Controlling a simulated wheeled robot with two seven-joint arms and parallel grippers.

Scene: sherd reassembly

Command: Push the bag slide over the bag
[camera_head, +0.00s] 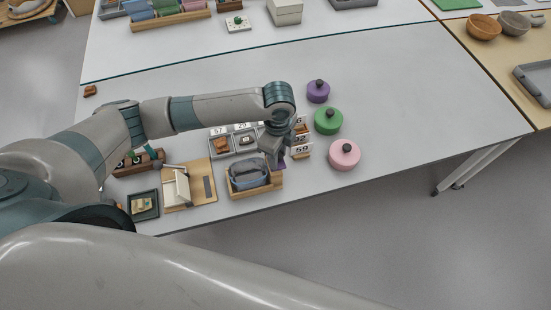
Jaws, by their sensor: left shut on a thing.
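The bag (247,174) is a blue-grey pouch lying in a wooden holder (262,190) near the table's front edge. My left gripper (274,160) points down at the bag's right end, by the back right corner of the holder. It is shut on a small purple piece, the bag slide (281,162), which is mostly hidden by the fingers. I cannot tell whether the slide touches the bag. My right gripper is not in view.
Behind the holder are a grey compartment tray (244,142) and numbered cards (302,151). A wooden board (199,190) lies left. The table's right side is clear.

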